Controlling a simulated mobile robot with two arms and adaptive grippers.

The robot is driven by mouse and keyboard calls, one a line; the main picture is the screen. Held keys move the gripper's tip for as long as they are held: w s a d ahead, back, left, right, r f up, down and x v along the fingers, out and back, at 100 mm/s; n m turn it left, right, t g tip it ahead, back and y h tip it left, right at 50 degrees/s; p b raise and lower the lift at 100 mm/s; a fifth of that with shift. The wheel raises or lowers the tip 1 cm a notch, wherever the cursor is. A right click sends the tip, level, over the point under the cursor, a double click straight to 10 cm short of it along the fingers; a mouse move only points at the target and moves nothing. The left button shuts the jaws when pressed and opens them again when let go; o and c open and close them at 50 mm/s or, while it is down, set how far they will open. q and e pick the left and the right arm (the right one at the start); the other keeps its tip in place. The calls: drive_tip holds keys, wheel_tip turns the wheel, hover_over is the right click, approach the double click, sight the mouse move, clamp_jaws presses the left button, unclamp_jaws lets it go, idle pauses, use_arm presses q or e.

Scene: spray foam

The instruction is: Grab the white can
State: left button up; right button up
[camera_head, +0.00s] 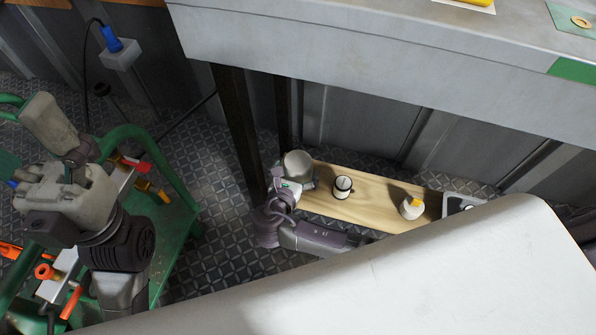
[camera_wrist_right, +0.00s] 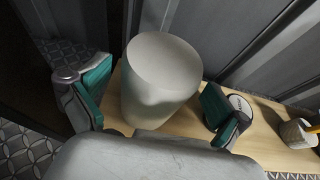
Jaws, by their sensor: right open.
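The white can (camera_wrist_right: 160,80) is a plain, pale cylinder standing upright on a wooden board (camera_wrist_right: 265,145). In the head view the can (camera_head: 298,164) is at the board's left end. My right gripper (camera_wrist_right: 150,95) is open, with one teal-padded finger on each side of the can. A gap shows between the can and each finger, and I see no grip on it. In the head view my right gripper (camera_head: 290,184) is at the can's near side, partly hidden by its own wrist. My left gripper (camera_head: 62,185) is over the green cart; its jaws are unclear.
A dark-bodied can with a white top (camera_head: 342,187) stands on the board close to the right finger. A grey workbench (camera_head: 380,60) is above and behind. A green cart (camera_head: 175,235) is at left.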

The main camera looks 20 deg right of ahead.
drive_tip(key=shift+b+x, duration=0.3)
drive_tip(key=shift+x, duration=0.75)
drive_tip(key=c, duration=1.3)
drive_tip(key=shift+c, duration=0.3)
drive_tip(key=shift+r, duration=0.2)
